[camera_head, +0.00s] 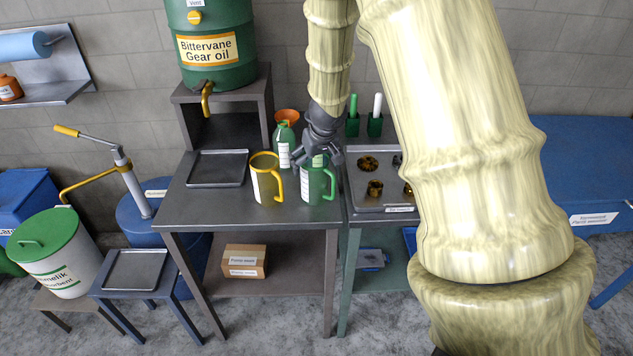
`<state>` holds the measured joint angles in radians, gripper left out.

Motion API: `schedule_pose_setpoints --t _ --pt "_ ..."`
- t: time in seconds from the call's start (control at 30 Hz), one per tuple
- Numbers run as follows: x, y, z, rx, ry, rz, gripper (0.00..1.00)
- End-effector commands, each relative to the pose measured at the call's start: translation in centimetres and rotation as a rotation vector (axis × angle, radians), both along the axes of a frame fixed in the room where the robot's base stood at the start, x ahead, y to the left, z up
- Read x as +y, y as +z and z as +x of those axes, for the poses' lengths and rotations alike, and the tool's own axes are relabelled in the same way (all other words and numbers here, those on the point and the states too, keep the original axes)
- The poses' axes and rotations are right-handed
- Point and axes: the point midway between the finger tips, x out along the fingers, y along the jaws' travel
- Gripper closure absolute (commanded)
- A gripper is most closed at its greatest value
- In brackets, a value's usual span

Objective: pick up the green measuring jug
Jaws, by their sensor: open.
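The green measuring jug (318,186) stands upright on the dark metal table (240,216), near its right edge. It has a white scale label on its front left and a handle on its right side. My gripper (314,160) is open and points down at the jug's top, with dark fingers around or just above the rim. Whether the fingers touch the jug I cannot tell. The gripper hides part of the jug's rim.
A yellow jug (265,180) stands close on the left. A green bottle with an orange funnel (284,140) is behind. A flat tray (217,168) lies at the table's left. A parts tray (377,190) with brass pieces is at the right. A green oil drum (212,45) stands on a raised stand.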

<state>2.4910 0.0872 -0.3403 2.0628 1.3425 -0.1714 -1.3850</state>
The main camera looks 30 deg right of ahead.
Motion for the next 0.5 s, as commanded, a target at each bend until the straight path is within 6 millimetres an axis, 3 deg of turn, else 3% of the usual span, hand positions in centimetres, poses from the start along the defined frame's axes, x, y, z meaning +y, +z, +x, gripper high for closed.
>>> schedule_pose_setpoints --t 0.3,0.5 --pt "-0.4 -3.2 1.1 0.001 -0.001 0.001 0.06" --pt "-0.5 -3.6 1.4 -0.001 0.000 0.001 0.06"
